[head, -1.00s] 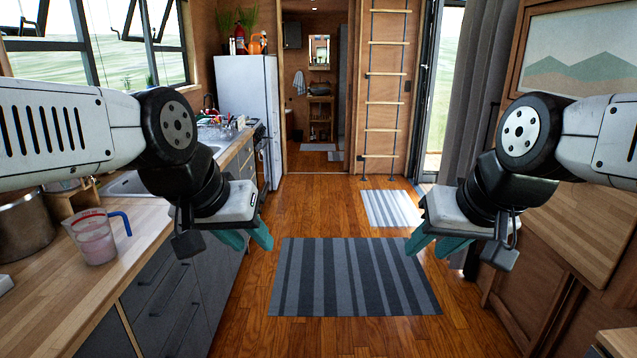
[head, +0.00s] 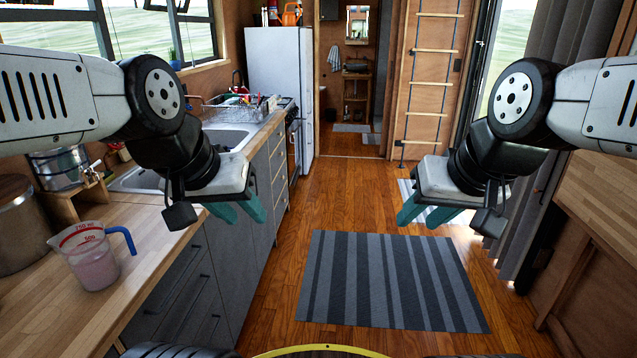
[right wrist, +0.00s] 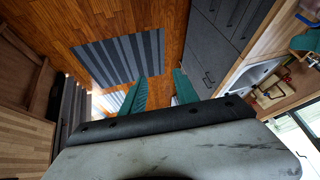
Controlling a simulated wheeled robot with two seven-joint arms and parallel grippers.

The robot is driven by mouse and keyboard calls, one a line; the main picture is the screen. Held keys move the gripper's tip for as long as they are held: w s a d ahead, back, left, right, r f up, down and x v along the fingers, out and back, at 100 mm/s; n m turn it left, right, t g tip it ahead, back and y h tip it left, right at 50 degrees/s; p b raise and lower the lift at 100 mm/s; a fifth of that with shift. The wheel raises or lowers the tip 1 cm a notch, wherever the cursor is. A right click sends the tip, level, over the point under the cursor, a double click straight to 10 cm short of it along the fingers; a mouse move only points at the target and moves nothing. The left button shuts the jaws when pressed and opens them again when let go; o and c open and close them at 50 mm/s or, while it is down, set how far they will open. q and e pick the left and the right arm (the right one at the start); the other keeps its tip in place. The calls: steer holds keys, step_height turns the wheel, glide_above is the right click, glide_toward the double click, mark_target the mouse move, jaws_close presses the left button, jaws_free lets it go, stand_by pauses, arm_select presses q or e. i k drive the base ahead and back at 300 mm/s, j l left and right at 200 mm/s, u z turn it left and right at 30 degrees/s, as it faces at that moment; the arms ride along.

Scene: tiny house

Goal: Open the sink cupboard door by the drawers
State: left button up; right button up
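The grey sink cupboard front (head: 232,275) is under the counter on the left, below the sink (head: 225,138), and looks shut. Grey drawers (head: 178,305) with dark bar handles are nearer to me; more drawers (head: 279,170) are further along. My left gripper (head: 238,212) is open and empty, and overlaps the cupboard front in the head view, hiding part of it. I cannot tell its distance from the front. My right gripper (head: 424,212) is open and empty above the floor on the right. Its spread green fingers also show in the right wrist view (right wrist: 158,92).
A measuring jug (head: 90,258) with a blue handle and a metal pot stand on the wooden counter. A striped rug (head: 390,280) lies on clear floor ahead. The fridge (head: 280,85) is at the back; a wood-panelled unit (head: 590,265) bounds the right.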

mark_target(264, 235)
steer(key=i+j+u, duration=0.4)
steer(key=j, duration=0.2)
steer(key=i+l, duration=0.2)
steer(key=i, duration=0.2)
steer(key=i+l+u, duration=0.15)
steer(key=i, duration=0.25)
steer(key=i+l, duration=0.25)
steer(key=i, duration=0.15)
steer(key=j+u, duration=0.05)
